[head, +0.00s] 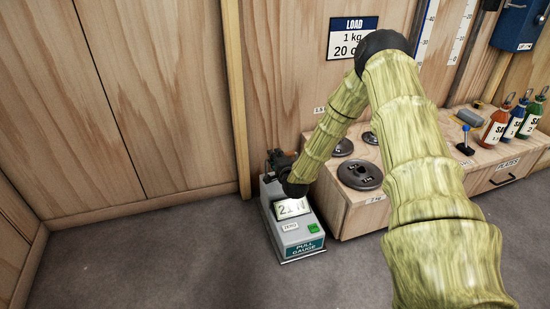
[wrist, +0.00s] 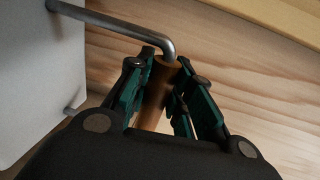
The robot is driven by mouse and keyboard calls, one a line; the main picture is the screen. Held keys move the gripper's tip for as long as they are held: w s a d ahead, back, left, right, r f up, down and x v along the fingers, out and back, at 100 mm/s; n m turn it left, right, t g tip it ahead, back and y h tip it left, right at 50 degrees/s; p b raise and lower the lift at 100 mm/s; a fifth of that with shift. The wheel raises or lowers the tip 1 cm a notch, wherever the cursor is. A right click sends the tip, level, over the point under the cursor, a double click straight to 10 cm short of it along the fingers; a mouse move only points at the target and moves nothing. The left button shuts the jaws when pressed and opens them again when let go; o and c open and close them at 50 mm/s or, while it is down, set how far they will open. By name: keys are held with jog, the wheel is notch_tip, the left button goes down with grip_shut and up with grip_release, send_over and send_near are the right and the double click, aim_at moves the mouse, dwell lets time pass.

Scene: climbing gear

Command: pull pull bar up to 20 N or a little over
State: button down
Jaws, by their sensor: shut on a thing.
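The grey pull gauge (head: 268,213) stands on the floor by the wooden wall. Its lit display (head: 291,208) begins with a 2; my arm's dark wrist part overlaps its top edge and the other digits are hard to read. In the wrist view the pull bar (wrist: 157,95) has a brown round grip and a bent grey metal rod (wrist: 115,22) running to a pale panel. My gripper (wrist: 160,85) is shut on the brown grip, with its green-padded fingers on both sides. In the head view my gripper (head: 280,163) is mostly hidden behind my wrist, above the gauge.
A green button (head: 314,228) sits on the gauge's front. A wooden plate box (head: 350,212) stands close to its right, with dark round weight plates (head: 360,174) on top. Several colored bottles (head: 496,125) stand farther right. The floor (head: 150,265) at left is clear.

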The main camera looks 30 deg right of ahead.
jog(key=shift+d+f+b, duration=0.15)
jog(key=shift+f+b, duration=0.55)
jog(key=shift+f, duration=0.5)
jog(key=c, duration=1.2)
grip_release()
jog(key=shift+c, duration=0.2)
jog(key=shift+o, duration=0.3)
jog(key=v, duration=1.2)
